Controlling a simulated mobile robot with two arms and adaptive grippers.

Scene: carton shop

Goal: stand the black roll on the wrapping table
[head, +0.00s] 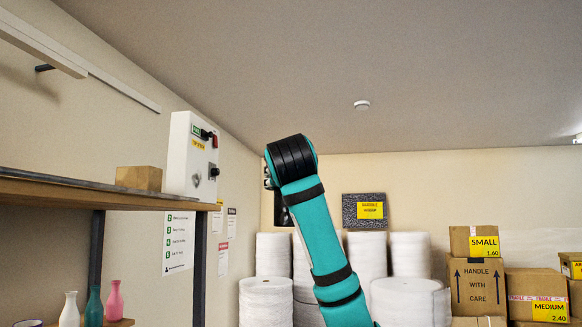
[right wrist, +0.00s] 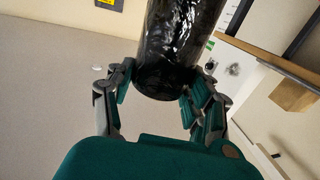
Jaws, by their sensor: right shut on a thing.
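The black roll (right wrist: 172,45) is glossy and fills the top middle of the right wrist view, with its upper part cut off by the frame. My right gripper (right wrist: 157,88) is shut on it, one finger at each side near its lower visible end. In the head view my right arm rises through the middle and hides most of its gripper. A dark shape (head: 282,209) shows just left of the arm; I cannot tell if it is the roll. No surface is clearly the wrapping table. My left gripper is not in view.
A wooden shelf (head: 100,194) at left bears a small carton (head: 139,178) and a white switch box (head: 190,150) is beyond it. Vases (head: 114,300) stand below. White rolls (head: 266,301) stand at the back, with stacked cartons (head: 478,285) at right.

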